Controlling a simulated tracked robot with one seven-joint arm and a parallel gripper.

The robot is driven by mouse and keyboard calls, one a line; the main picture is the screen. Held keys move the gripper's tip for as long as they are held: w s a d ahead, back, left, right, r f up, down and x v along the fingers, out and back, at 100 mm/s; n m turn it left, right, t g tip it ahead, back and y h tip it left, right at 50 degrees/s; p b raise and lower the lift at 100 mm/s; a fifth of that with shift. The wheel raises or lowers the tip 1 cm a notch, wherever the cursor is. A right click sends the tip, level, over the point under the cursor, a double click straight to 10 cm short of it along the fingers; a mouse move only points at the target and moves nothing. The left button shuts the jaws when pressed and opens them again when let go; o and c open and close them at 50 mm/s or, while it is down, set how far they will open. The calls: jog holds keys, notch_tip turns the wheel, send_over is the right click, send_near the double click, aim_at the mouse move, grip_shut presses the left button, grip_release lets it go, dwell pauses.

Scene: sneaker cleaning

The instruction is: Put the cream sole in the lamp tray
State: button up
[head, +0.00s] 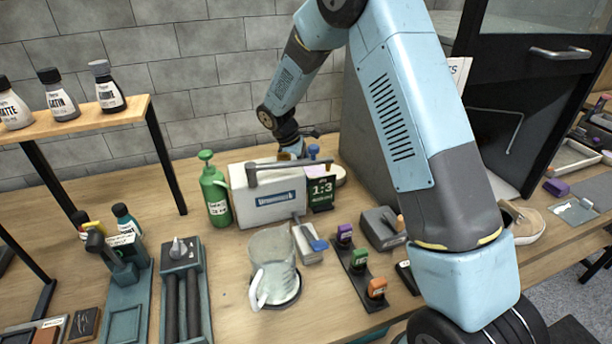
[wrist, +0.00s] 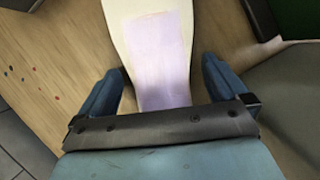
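The cream sole (wrist: 122,22) is in the wrist view, with a pale lavender patch (wrist: 163,55) on it. It runs from the top edge down between my fingers. My gripper (wrist: 163,68) is open, with one blue finger on each side of the sole and a gap visible on the right. In the head view my gripper (head: 300,148) is low behind the white box, its fingertips mostly hidden. A pale piece of what looks like the sole (head: 339,174) shows just right of the box. I cannot tell which thing is the lamp tray.
The white box (head: 268,209) and a green bottle (head: 214,192) stand close in front of my gripper. A glass jug (head: 273,258), coloured blocks on a rack (head: 358,278) and a dark cabinet (head: 545,75) are nearby. A pale tray (head: 572,158) lies far right.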

jog(key=c, duration=1.2)
